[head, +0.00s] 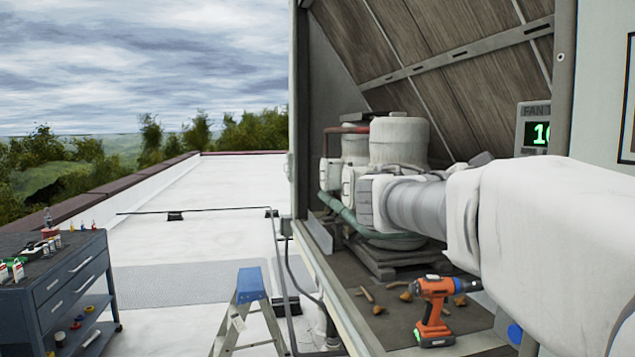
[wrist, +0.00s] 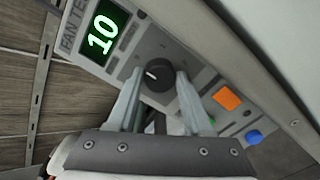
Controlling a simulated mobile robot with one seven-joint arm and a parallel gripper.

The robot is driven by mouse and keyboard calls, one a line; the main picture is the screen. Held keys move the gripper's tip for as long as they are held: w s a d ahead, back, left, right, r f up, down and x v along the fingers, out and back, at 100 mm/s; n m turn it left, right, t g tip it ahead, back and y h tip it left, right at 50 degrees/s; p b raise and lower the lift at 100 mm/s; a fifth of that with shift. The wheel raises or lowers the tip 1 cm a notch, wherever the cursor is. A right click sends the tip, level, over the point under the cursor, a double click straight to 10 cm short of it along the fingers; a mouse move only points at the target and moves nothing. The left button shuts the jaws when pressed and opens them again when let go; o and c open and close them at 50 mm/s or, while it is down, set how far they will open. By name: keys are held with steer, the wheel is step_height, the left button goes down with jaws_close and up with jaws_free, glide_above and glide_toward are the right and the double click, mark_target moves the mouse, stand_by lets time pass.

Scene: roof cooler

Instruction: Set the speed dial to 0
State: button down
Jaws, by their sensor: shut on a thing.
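The speed dial (wrist: 157,76) is a round black knob with a white pointer mark, on the grey fan panel (wrist: 150,48) in the wrist view. My gripper (wrist: 158,88) is shut on the dial, one finger on each side of it. The green display (wrist: 103,30) beside it reads 10. In the head view the display (head: 540,134) shows at the right, partly cut off by the panel edge. My arm hides the dial and my fingertips there.
An orange button (wrist: 228,98) and a blue button (wrist: 253,136) sit near the dial. An orange drill (head: 433,312) stands on the cooler floor below my arm. A stepladder (head: 250,285) and a tool cart (head: 70,280) stand on the roof to the left.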

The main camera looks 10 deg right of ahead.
steer(key=shift+c, duration=1.6)
jaws_free()
steer(key=shift+a, duration=0.1)
steer(key=s+a, duration=0.1)
steer(key=a, duration=1.6)
steer(key=shift+s, duration=0.2)
